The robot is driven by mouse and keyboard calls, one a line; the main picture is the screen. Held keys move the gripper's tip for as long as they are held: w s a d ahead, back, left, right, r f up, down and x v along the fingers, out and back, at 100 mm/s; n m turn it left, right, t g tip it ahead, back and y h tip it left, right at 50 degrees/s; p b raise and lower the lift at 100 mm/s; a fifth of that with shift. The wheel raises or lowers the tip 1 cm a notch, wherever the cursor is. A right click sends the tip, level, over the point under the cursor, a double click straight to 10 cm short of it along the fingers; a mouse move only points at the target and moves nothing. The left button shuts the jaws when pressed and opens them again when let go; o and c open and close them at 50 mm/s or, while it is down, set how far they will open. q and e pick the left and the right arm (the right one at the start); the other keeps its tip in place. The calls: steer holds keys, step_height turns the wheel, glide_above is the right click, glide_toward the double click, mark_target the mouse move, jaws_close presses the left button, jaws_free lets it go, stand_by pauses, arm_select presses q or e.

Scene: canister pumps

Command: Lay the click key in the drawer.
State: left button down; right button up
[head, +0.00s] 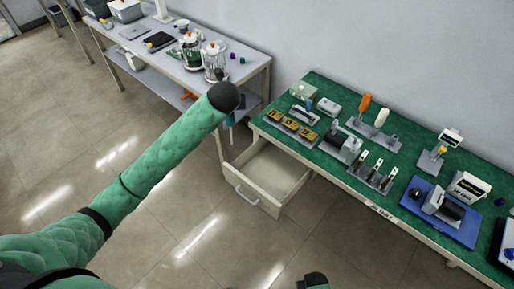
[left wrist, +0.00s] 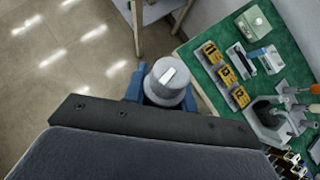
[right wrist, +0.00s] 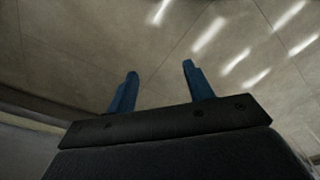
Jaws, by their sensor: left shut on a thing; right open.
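My left gripper (left wrist: 163,96) is shut on a grey round piece (left wrist: 167,78) with a white bar on its top, which looks to be the click key. In the head view the end of my left arm (head: 224,97) hides most of that gripper and the piece. It is held in the air near the left end of the green-topped bench. The drawer (head: 248,198) under that bench is pulled out, and its visible inside is empty. My right gripper (right wrist: 160,85) is open and empty, with bare floor beyond its blue fingers.
The green-topped bench (head: 399,216) carries yellow-marked blocks (head: 289,124), racks of tools and a blue tray (head: 465,232). A grey table (head: 256,62) with glass canisters (head: 214,62) stands at the back left. The floor before the drawer is clear.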

arm_select(q)
steer(key=w+d+f+n+g+p, duration=0.3)
steer(key=w+d+f+g+p, duration=0.2)
steer(key=w+d+f, duration=0.3)
steer(key=s+d+f+n+g+h, duration=0.1)
steer(key=s+f+n+g+h, duration=0.1)
steer(key=f, duration=0.7)
steer(key=s+d+f+n+g+h, duration=0.1)
steer(key=s+f+n+g+h, duration=0.2)
steer(key=s+f, duration=0.4)
steer(key=shift+f+n+g+p, duration=0.4)
steer(key=shift+f+n+g, duration=0.2)
steer(key=shift+f, duration=0.35)
arm_select(e)
steer(key=s+d+f, duration=0.3)
steer(key=s+f, duration=0.3)
steer(key=s, duration=0.5)
steer(key=s+d+f, duration=0.3)
steer(key=s+f, duration=0.3)
steer(key=s, duration=0.6)
steer(key=shift+d, duration=0.3)
arm_select(q)
steer(key=shift+s+a+r, duration=0.1)
steer(key=shift+a, duration=0.05)
arm_select(e)
steer(key=shift+s+f, duration=0.1)
